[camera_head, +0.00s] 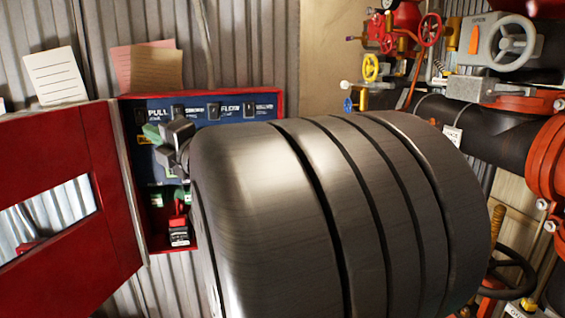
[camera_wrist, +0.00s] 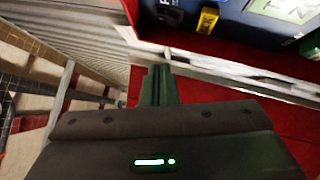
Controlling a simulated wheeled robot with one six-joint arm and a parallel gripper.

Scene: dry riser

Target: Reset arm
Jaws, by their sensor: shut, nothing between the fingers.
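My gripper (camera_head: 153,132) is in front of the blue panel (camera_head: 225,108) of an open red cabinet, at its left side. In the wrist view, my gripper's fingers (camera_wrist: 158,84) are together and hold nothing. They point toward a pale metal edge (camera_wrist: 240,78) of the cabinet. My dark arm fills the middle of the head view and hides the lower right of the cabinet. Whether the fingers touch the cabinet cannot be told.
The red cabinet door (camera_head: 62,205) with a window stands open at left. A red switch (camera_head: 178,225) sits low inside the cabinet. Paper notes (camera_head: 55,75) hang on the corrugated wall. Red valves (camera_head: 430,30), a handwheel (camera_head: 515,42) and a thick black pipe (camera_head: 475,130) crowd the right.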

